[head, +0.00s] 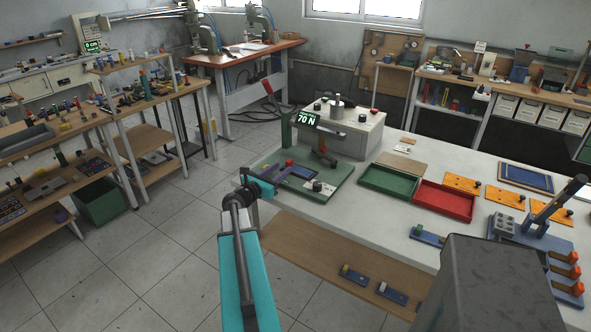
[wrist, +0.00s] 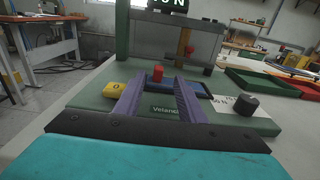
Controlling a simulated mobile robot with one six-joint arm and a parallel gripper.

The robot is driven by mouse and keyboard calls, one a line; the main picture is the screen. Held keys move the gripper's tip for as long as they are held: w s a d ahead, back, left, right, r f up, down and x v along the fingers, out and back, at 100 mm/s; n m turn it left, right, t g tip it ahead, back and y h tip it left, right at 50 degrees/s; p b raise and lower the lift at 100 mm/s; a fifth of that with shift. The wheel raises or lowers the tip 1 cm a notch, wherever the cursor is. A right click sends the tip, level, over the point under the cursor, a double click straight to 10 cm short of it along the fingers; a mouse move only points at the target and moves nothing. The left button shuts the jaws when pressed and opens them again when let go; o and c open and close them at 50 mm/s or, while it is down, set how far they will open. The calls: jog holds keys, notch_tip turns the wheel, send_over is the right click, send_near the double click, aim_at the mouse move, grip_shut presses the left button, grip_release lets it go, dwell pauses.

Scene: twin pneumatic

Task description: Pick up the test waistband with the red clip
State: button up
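A dark blue waistband strip (head: 299,171) lies on the green base plate of the tester. A red clip (head: 289,163) stands at its left end. In the wrist view the red clip (wrist: 158,72) rises between and beyond my gripper's fingers, with blue strip (wrist: 200,88) showing to its right. My gripper (wrist: 158,88) has two purple fingers spread apart, with nothing seen held between them. In the head view my gripper (head: 277,170) is at the left edge of the base plate. The fingers partly hide the strip, and contact with it cannot be told.
The tester (head: 352,130) with a lit display stands behind the plate. A yellow block (wrist: 117,87) and a black knob (wrist: 246,104) flank the fingers. Green (head: 390,182) and red (head: 445,200) trays lie right. Strips with other clips (head: 354,275) lie on the lower shelf.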

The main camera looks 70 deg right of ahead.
aim_at(287, 163)
dwell(0.3)
jog(key=shift+w+r+p+x, duration=0.1)
jog(key=shift+p+x, duration=0.4)
jog(key=shift+x, duration=0.3)
jog(key=shift+w+r+p+x, duration=0.15)
jog(key=shift+p+x, duration=0.35)
jog(key=shift+x, duration=1.35)
jog(key=shift+f, duration=0.1)
grip_shut()
